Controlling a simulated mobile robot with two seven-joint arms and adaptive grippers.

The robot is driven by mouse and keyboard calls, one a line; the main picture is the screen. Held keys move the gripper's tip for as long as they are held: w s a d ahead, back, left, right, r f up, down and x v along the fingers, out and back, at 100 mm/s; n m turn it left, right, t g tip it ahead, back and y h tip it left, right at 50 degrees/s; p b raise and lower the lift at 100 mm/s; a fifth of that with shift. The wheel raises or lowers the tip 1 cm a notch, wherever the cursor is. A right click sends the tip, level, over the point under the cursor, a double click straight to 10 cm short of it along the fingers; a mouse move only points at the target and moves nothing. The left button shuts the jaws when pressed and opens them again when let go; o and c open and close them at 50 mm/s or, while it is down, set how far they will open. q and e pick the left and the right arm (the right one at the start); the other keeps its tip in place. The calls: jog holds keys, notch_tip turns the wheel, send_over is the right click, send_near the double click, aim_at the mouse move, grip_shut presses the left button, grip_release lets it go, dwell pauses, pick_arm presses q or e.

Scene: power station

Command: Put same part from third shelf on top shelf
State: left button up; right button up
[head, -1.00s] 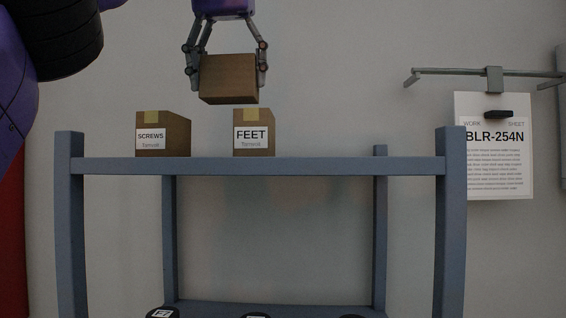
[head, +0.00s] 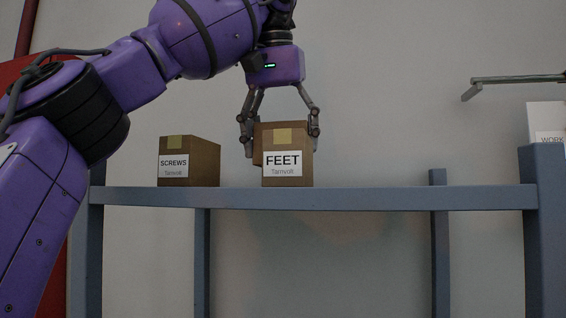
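My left gripper (head: 281,143) comes down from above the top shelf (head: 330,198). Its fingers are on both sides of a plain brown cardboard box (head: 258,147) and appear shut on it. This box is behind the brown FEET box (head: 287,153), which hides most of it. Any label on it is hidden, and I cannot tell whether it touches the shelf. The FEET box stands upright on the shelf, with a white label and yellow tape. The SCREWS box (head: 190,161) stands to its left, apart from it. My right gripper is not in view.
The blue shelf frame has a front right post (head: 542,230) and a rear right post (head: 439,245). The top shelf is clear right of the FEET box. A grey wall bracket (head: 515,80) and a partly visible work sheet (head: 547,125) are at the right.

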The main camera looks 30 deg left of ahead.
aim_at(279, 127)
pick_arm(q)
jog(key=f, duration=0.3)
jog(key=shift+s+d+f, duration=0.1)
jog(key=shift+s, duration=0.1)
jog(key=shift+w+f, duration=0.15)
jog(key=shift+f, duration=0.1)
jog(key=o, duration=1.5)
jog(key=v, duration=1.2)
